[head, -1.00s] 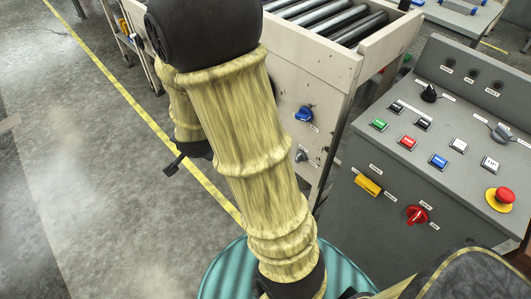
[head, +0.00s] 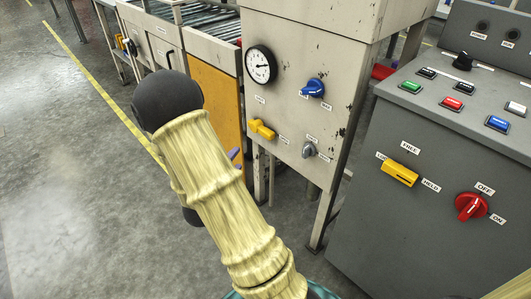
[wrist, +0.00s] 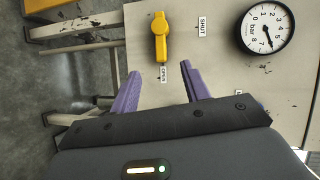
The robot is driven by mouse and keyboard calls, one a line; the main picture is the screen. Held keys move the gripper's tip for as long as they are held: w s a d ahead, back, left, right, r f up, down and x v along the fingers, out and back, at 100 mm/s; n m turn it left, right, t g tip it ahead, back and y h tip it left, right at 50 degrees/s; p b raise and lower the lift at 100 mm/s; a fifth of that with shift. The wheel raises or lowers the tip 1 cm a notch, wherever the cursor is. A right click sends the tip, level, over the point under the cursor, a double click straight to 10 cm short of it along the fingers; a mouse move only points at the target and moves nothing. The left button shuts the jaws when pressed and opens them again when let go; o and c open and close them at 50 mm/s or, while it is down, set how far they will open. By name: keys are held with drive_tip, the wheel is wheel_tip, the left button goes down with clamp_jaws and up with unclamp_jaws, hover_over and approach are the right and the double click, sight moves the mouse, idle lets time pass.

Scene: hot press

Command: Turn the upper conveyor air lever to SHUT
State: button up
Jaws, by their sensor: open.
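The yellow air lever (head: 262,130) is on the beige conveyor end panel, below and near the round gauge. In the wrist view the lever (wrist: 160,36) lies upright in the picture, its lower end toward the OPEN label (wrist: 163,73). The SHUT label (wrist: 202,26) is to its right. My gripper (wrist: 160,84) is open, with two purple fingers spread below the lever in the wrist view. No contact with the lever shows, and the gap between the fingers looks empty. In the head view my arm hides most of the gripper; only a purple bit shows.
The panel also carries a pressure gauge (head: 260,65), a blue knob (head: 313,88) and a grey knob (head: 309,150). At right, a grey console (head: 390,215) has buttons, another yellow handle (head: 400,174) and a red knob (head: 471,206). Open floor lies at left.

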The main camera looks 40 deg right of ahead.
sight(266, 136)
drive_tip(key=f+b, duration=0.1)
drive_tip(key=s+f+m+h, duration=0.1)
drive_tip(key=d+f+m+h+b, duration=0.1)
drive_tip(key=shift+s+d+f+g+b, duration=0.1)
drive_tip(key=shift+s+f+g+b, duration=0.05)
drive_tip(key=shift+s+g+b, duration=0.15)
drive_tip(key=b+x, duration=0.1)
drive_tip(key=x, duration=0.4)
drive_tip(key=b+x, duration=0.2)
drive_tip(key=x, duration=0.4)
drive_tip(key=b+x, duration=0.1)
drive_tip(key=x, duration=0.5)
drive_tip(key=shift+d+r, duration=0.3)
drive_tip(key=shift+c, duration=0.5)
clamp_jaws()
